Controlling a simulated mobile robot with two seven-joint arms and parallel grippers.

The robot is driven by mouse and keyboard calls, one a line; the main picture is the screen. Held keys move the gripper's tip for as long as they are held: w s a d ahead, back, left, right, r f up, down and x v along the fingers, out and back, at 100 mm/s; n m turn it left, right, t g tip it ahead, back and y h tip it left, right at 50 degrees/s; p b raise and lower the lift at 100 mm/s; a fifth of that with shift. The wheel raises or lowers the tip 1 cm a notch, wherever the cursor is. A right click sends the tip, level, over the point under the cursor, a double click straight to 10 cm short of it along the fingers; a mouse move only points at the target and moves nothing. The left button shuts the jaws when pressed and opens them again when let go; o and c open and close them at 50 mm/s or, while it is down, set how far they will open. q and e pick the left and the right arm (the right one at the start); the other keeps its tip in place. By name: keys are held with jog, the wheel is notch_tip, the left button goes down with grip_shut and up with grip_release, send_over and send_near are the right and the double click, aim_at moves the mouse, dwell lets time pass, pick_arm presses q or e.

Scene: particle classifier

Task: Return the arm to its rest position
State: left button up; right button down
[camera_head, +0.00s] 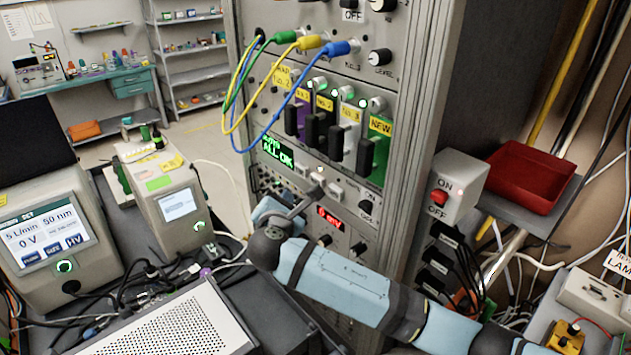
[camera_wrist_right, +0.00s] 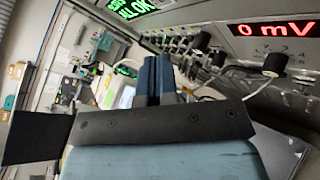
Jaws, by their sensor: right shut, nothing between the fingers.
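My right arm comes in from the lower right in the head view, with pale blue covers and a dark wrist joint. My right gripper (camera_head: 266,211) is in front of the instrument rack (camera_head: 397,150), below the green "ALL OK" display (camera_head: 278,151) and left of the red mV display (camera_head: 330,218). The wrist joint partly hides it. In the right wrist view the two dark blue fingers (camera_wrist_right: 157,72) are together, with nothing between them. The red display there reads "0 mV" (camera_wrist_right: 272,30). My left gripper is in neither view.
Green, yellow and blue cables (camera_head: 240,85) loop out from the rack. Two bench instruments (camera_head: 50,240) (camera_head: 172,200) and a perforated box (camera_head: 178,325) stand at the left. A switch box (camera_head: 458,187) and red tray (camera_head: 530,175) sit right of the rack, above loose cables.

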dwell(0.3)
jog(key=s+d+f+m+g+y, duration=0.1)
jog(key=s+d+f+m+g, duration=0.3)
jog(key=s+d+f+m, duration=0.45)
jog(key=s+d+f+m+g+y, duration=0.1)
jog(key=s+d+f+m+g, duration=0.4)
jog(key=s, duration=0.6)
jog(key=s+d+f+m+g, duration=0.1)
jog(key=s+d+m+g, duration=0.1)
jog(key=s+d+m, duration=0.7)
jog(key=s+d+f+m+g, duration=0.25)
jog(key=s+d, duration=0.25)
jog(key=s, duration=0.9)
jog(key=w+a+f+t+y, duration=0.1)
jog(key=w+a+f+t, duration=0.1)
jog(key=f, duration=0.4)
jog(key=w+a+f+n+t+y, duration=0.1)
jog(key=w+a+f+t+y, duration=0.1)
jog(key=f+t, duration=0.4)
jog(key=shift+w+a+f+y, duration=0.3)
jog(key=shift+w+a+f, duration=0.15)
jog(key=shift+w+a, duration=0.6)
jog(key=shift+w+d, duration=0.2)
